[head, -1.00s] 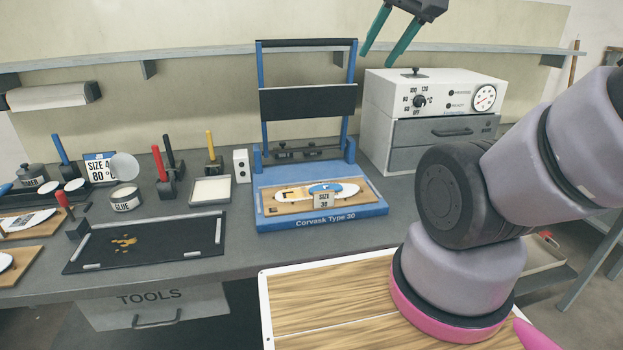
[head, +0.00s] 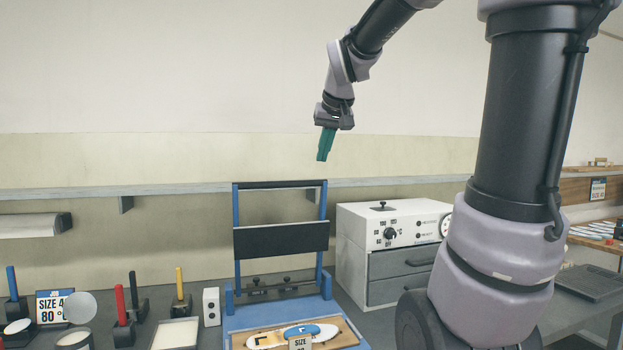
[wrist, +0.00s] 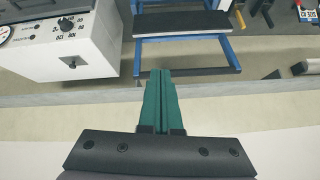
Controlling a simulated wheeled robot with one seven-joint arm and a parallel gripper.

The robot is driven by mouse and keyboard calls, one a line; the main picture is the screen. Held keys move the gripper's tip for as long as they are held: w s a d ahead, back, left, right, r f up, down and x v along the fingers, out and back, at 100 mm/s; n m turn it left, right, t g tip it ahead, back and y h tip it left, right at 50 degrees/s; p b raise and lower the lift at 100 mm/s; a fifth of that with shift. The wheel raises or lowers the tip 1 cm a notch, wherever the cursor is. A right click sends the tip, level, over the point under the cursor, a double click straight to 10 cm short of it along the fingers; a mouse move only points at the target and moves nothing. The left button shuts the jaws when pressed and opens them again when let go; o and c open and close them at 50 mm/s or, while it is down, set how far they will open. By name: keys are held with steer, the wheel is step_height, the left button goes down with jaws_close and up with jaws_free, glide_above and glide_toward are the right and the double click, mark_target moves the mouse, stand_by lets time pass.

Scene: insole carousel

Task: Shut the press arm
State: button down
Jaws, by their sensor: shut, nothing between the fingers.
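The press has a blue base (head: 245,321) and a raised blue frame, the press arm (head: 236,222), standing upright with a dark bar across its top. A black plate (head: 282,239) hangs across the frame. On the base lies a board with insoles (head: 285,336) and a size tag. My gripper (head: 322,158) is above the frame and a little to its right, pointing down, apart from it. Its green fingers are together and empty. In the wrist view the fingers (wrist: 160,75) show closed, with the blue frame (wrist: 184,50) and black plate beyond them.
A white control box with drawers (head: 390,250) stands right of the press. A shelf (head: 160,196) runs along the wall behind. Left of the press are a small white box (head: 211,306), coloured-handled tools and a size sign (head: 54,307). The air above the press is free.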

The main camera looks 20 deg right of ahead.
steer(key=w+d+r+n, duration=0.2)
steer(key=w+d, duration=0.1)
steer(key=w, duration=1.2)
steer(key=shift+t, duration=0.3)
steer(key=shift+w+a+f, duration=0.1)
steer(key=shift+w+f, duration=0.4)
steer(key=shift+f, duration=1)
steer(key=shift+w+d+f, duration=0.1)
steer(key=shift+w+f, duration=0.4)
steer(key=shift+f, duration=1.05)
steer(key=shift+w+a+f, duration=0.1)
steer(key=shift+w+f, duration=0.4)
steer(key=shift+f, duration=1)
steer(key=shift+s, duration=0.15)
